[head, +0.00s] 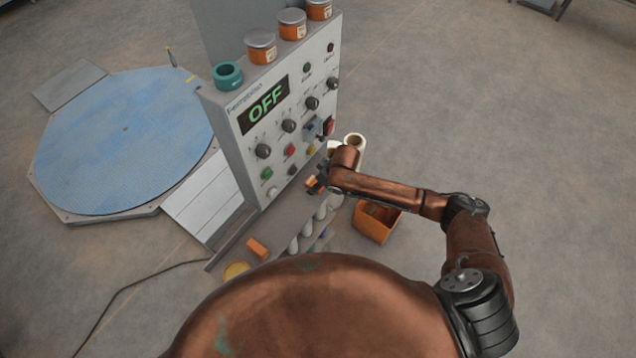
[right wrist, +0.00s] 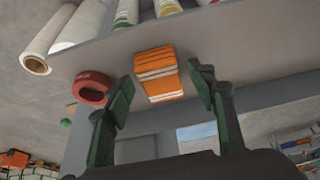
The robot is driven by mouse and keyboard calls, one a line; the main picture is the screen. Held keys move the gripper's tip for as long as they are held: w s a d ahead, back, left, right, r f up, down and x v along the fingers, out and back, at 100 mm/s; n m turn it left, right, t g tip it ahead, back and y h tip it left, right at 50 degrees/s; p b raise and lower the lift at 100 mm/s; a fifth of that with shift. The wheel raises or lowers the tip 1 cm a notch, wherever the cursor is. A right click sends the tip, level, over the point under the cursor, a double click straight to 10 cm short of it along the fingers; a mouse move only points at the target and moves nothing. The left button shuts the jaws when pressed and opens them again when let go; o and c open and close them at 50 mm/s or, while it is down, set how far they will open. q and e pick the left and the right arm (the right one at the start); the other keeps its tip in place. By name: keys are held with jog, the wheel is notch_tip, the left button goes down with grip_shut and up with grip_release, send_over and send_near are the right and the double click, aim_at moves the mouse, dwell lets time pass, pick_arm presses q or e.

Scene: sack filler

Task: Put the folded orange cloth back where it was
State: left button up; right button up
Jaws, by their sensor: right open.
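The folded orange cloth (right wrist: 158,74) has white stripes and lies on a grey shelf surface (right wrist: 118,58) in the right wrist view. My right gripper (right wrist: 162,80) is open, with one dark green finger on each side of the cloth and visible gaps between. In the head view, my right gripper (head: 318,185) is low in front of the control panel, and a small orange patch, seemingly the cloth (head: 311,184), shows beside it. My left gripper is in neither view.
A red ring (right wrist: 92,88) lies close to the cloth, with white rolls (right wrist: 38,62) further along. The control panel (head: 290,105) reads OFF and carries several jars. An orange bin (head: 375,222) stands on the floor. Open floor (head: 520,150) lies to the right.

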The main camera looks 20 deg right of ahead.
jog(key=v, duration=1.2)
dwell(1.3)
